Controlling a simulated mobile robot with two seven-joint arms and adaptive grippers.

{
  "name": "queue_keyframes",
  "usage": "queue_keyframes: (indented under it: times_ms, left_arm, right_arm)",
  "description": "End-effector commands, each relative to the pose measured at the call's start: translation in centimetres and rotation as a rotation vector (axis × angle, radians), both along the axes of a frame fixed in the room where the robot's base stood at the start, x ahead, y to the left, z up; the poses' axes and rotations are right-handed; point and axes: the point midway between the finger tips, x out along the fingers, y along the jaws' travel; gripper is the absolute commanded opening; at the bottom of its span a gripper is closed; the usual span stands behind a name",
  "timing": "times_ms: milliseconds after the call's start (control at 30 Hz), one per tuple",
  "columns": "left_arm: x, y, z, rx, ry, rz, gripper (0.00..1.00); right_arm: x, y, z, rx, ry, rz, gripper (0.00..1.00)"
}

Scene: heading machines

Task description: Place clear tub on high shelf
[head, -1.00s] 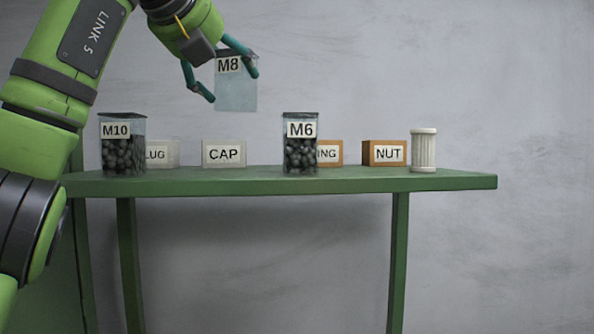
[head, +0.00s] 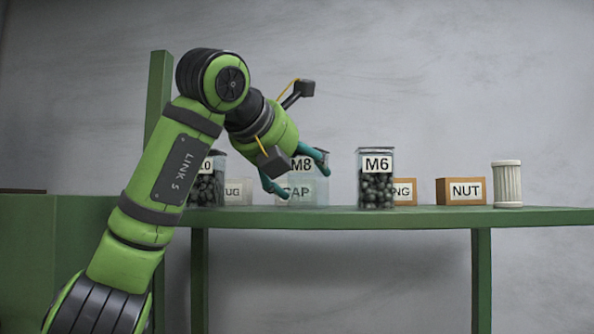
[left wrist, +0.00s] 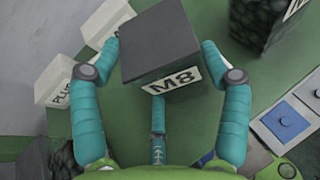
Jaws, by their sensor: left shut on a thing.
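The clear tub (head: 302,165), labelled M8, looks empty and upright; the CAP box (head: 298,190) shows through it. My left gripper (head: 303,180) is shut on it, with teal fingers on both sides. In the left wrist view the tub's dark top (left wrist: 160,48) lies between the fingers. The green high shelf (head: 400,218) is under it. The tub's base is at about shelf-top height; I cannot tell whether it touches. My right gripper is not in view.
The filled M10 tub (head: 208,188) is to the left, partly hidden by my arm. The filled M6 tub (head: 376,183) is to the right. Behind are a PLUG box (head: 237,191), a partly hidden box (head: 405,191) and a NUT box (head: 460,191). A white ribbed cylinder (head: 507,184) stands further right.

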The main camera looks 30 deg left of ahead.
Motion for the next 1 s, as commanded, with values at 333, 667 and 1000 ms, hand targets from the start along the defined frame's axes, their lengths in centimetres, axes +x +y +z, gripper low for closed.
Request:
queue_keyframes:
  times_ms: [333, 667, 1000]
  left_arm:
    - [0.0, -0.1, -0.3, 0.001, 0.0, 0.0, 1.0]
    - [0.0, -0.1, -0.2, 0.001, 0.0, 0.0, 1.0]
    - [-4.4, -0.3, 1.8, 0.0, -0.007, -0.001, 1.0]
  right_arm:
    - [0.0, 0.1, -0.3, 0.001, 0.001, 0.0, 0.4]
    - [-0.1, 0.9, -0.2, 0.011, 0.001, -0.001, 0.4]
    - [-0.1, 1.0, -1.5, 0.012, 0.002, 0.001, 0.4]
